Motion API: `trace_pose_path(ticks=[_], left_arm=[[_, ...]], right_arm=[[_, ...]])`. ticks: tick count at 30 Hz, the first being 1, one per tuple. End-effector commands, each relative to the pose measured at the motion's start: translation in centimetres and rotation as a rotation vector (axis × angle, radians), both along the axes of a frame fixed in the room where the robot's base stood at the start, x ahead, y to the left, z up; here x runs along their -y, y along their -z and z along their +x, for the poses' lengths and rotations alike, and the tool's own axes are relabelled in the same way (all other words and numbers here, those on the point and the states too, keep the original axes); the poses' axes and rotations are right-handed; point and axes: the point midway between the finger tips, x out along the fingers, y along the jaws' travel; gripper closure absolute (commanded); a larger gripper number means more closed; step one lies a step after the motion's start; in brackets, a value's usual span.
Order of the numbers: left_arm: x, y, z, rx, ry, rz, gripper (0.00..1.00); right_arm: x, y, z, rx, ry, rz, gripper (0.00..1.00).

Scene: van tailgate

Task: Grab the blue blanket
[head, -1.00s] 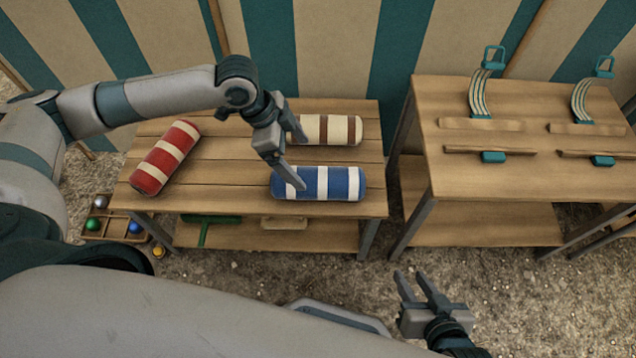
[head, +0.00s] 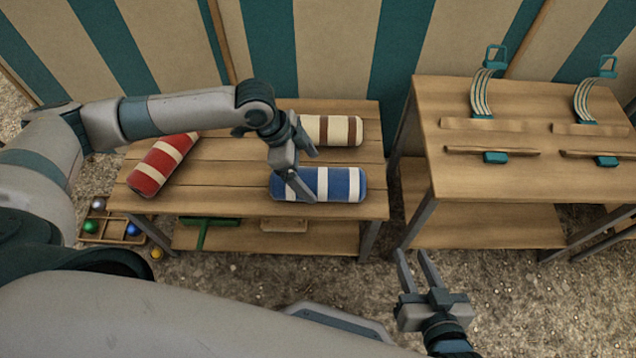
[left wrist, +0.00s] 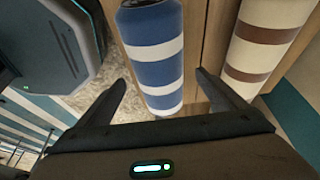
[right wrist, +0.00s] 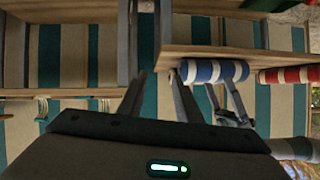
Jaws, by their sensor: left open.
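The blue blanket (head: 340,184) is a rolled bundle with white stripes, lying on the left wooden table. My left gripper (head: 302,188) is over its left part in the head view. In the left wrist view the blue blanket (left wrist: 155,60) lies between the open fingers (left wrist: 165,92), with a gap on each side. Whether the fingers reach down around it, I cannot tell. My right gripper (head: 416,262) is open and empty, low in front of the gap between the tables. The blue blanket also shows in the right wrist view (right wrist: 205,71).
A cream and brown roll (head: 342,130) lies just behind the blue one. A red and white roll (head: 160,165) lies at the table's left. The right table (head: 520,170) holds curved striped pieces. A ball tray (head: 105,236) sits on the ground.

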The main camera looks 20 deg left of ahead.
Motion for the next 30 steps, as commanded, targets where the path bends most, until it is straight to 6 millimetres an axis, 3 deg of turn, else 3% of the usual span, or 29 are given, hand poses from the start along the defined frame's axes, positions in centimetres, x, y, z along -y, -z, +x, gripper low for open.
trace_pose_path(ticks=[9,25,30], left_arm=[[1.3,2.9,0.2,-0.001,0.001,0.000,0.10],[1.3,3.1,0.2,-0.001,0.001,0.000,0.10],[1.3,3.1,0.2,-0.001,0.001,0.000,0.50]], right_arm=[[-0.9,-2.4,1.1,0.147,0.001,0.039,0.69],[-1.0,-2.7,1.2,0.160,0.002,0.043,0.69],[-1.0,-2.7,1.2,0.161,0.002,0.043,0.69]])
